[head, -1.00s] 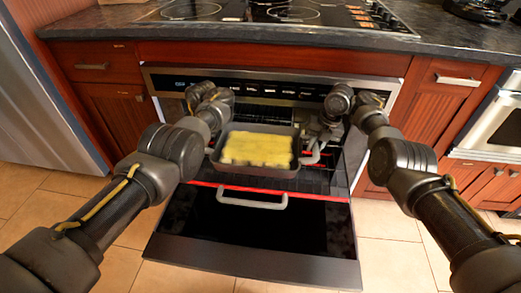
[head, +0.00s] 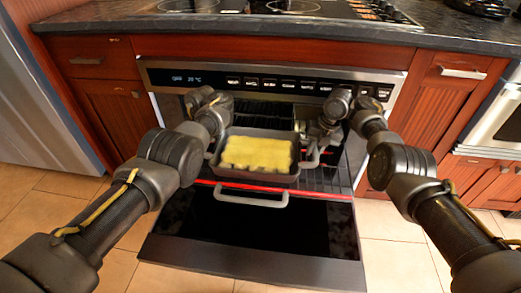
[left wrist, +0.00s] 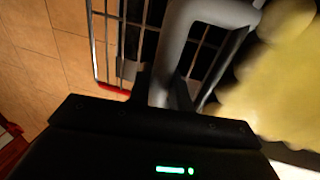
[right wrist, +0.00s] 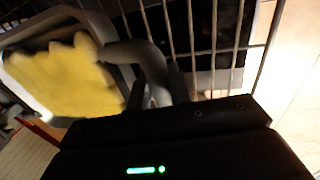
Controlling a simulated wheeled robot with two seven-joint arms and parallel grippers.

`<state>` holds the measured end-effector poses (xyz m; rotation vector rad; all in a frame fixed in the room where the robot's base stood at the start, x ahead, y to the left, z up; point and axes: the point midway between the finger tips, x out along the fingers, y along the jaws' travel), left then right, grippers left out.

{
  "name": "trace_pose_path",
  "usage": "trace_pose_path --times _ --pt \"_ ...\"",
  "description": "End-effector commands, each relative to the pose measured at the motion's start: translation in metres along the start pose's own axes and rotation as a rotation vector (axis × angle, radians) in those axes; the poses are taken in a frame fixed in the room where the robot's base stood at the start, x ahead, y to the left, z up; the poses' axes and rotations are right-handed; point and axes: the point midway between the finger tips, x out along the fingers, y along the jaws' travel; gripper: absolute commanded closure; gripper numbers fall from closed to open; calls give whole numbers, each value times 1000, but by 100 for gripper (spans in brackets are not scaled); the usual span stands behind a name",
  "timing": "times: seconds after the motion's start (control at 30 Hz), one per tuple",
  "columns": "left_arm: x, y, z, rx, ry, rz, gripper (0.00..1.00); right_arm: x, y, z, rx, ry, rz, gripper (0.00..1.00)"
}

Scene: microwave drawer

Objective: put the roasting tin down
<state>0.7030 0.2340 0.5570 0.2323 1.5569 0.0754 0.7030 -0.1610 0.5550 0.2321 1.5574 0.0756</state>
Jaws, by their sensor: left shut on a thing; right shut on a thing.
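The grey roasting tin (head: 252,177), with yellow food (head: 257,153) in it, is held level over the pulled-out oven rack (head: 322,179) in the head view. My left gripper (head: 212,150) is shut on the tin's left handle, which shows in the left wrist view (left wrist: 176,45). My right gripper (head: 313,152) is shut on the right handle, which shows in the right wrist view (right wrist: 143,58). Rack bars show below the tin in both wrist views. I cannot tell whether the tin's underside touches the rack.
The oven door (head: 250,247) is folded down in front, with its handle (head: 250,197) below the rack's red front edge. The control panel (head: 280,83) and dark worktop (head: 270,30) are above the opening. Red wooden cabinets (head: 105,112) stand on both sides.

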Motion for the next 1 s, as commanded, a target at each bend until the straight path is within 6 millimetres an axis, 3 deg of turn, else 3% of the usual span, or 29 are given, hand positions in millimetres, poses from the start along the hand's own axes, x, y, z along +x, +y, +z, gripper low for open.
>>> trace_pose_path --times 0.1,0.13,0.27,0.67,1.0 --pt "8 -2 1 0 -4 1 100 9 -2 1 -1 -4 1 100" --pt "6 -2 0 0 -1 0 76 6 -1 0 0 -1 0 76" --pt "6 -1 0 0 0 0 59 6 -1 0 0 0 0 59" --pt "-3 -1 1 0 -1 0 58 6 -1 0 0 0 0 58" --pt "-70 -1 1 1 -2 0 58 6 -1 0 0 0 0 58"
